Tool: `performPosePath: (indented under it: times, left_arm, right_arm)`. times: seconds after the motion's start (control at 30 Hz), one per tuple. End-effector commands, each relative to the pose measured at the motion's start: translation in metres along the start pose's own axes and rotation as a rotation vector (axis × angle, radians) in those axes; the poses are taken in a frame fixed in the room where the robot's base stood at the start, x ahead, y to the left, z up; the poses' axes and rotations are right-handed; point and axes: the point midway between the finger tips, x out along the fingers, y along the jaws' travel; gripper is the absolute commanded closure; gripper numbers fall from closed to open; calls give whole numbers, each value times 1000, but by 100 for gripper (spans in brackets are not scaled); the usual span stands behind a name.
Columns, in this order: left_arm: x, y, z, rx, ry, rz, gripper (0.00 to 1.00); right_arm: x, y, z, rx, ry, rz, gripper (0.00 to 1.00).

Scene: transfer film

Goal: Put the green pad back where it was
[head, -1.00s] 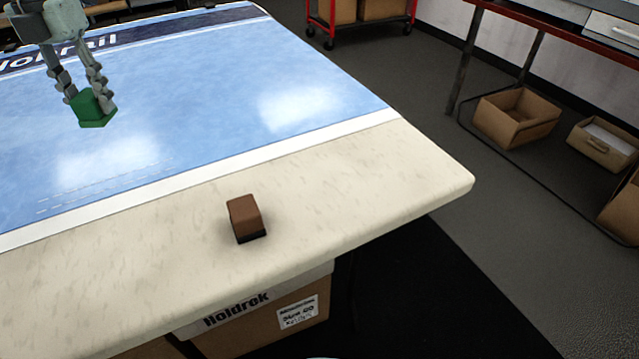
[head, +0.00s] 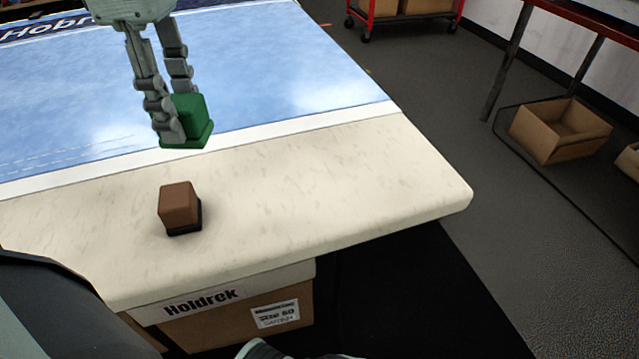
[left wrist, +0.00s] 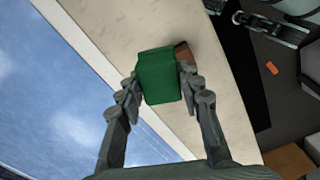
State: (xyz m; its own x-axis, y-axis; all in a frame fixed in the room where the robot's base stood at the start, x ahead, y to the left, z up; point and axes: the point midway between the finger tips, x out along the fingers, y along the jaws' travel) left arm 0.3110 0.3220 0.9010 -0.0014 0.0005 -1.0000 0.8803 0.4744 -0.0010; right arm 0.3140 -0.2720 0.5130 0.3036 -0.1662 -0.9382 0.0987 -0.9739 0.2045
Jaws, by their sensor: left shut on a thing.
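The green pad (head: 190,121) is a small green block held between the fingers of my left gripper (head: 172,118). In the head view it is in the air over the far side of the table's pale strip, by the white line. In the left wrist view the green pad (left wrist: 158,77) sits between both fingertips of my left gripper (left wrist: 159,84). A brown block with a dark base (head: 179,207) stands on the pale strip, nearer than the pad. It is partly hidden behind the pad in the left wrist view (left wrist: 184,53).
The blue mat (head: 270,60) covers the table's far part. The pale strip (head: 340,180) right of the brown block is clear to the table's rounded corner. A Holdrek carton (head: 230,318) is below the edge. An open cardboard bin (head: 558,132) is at the right.

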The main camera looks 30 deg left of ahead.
Motion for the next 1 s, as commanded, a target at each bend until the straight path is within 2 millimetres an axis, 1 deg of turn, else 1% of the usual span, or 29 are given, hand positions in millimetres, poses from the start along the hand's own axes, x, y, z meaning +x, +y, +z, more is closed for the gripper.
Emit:
performPosePath:
  times: [0.13,0.23,0.4,0.6,0.7,0.87,1.0]
  left_arm:
    - [4,-4,1,23,1,-1,92]
    - [12,-1,13,31,-1,-1,92]
    - [35,9,50,35,-1,-4,92]
    - [58,22,90,28,-1,-2,92]
    - [66,27,102,26,0,-1,92]
    - [73,30,110,22,0,0,92]
    - [88,30,110,22,2,0,92]
  right_arm:
    - [-3,1,0,1,2,2,60]
    - [-7,1,1,1,5,4,60]
    - [-21,4,2,3,9,12,60]
    - [-16,3,1,2,6,8,60]
    - [-14,3,1,2,5,7,60]
    - [-12,2,1,2,3,7,60]
    - [-13,2,2,2,4,7,60]
